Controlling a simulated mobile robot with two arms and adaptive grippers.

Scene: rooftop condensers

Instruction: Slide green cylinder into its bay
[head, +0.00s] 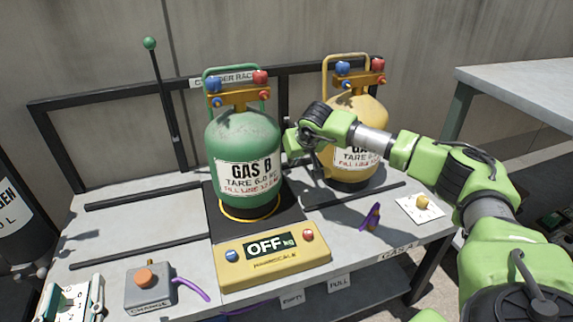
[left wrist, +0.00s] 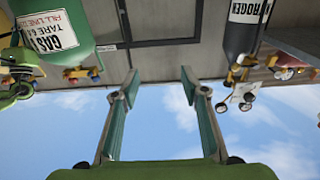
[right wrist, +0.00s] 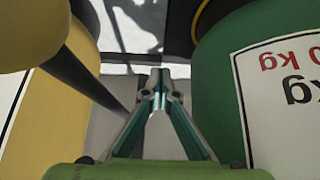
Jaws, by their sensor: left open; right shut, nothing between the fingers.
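The green cylinder (head: 243,150), labelled GAS B, stands upright on the black scale pad (head: 283,222) in the head view. It also shows at the right of the right wrist view (right wrist: 225,70) and upper left of the left wrist view (left wrist: 75,20). Black rails (head: 150,255) mark a bare bay (head: 140,222) to its left; which bay is its own I cannot tell. My right gripper (right wrist: 158,80) is shut and empty between the green and yellow cylinders.
A yellow cylinder (head: 358,115) stands right of the green one, partly behind my right arm. A dark nitrogen tank (head: 15,220) stands far left.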

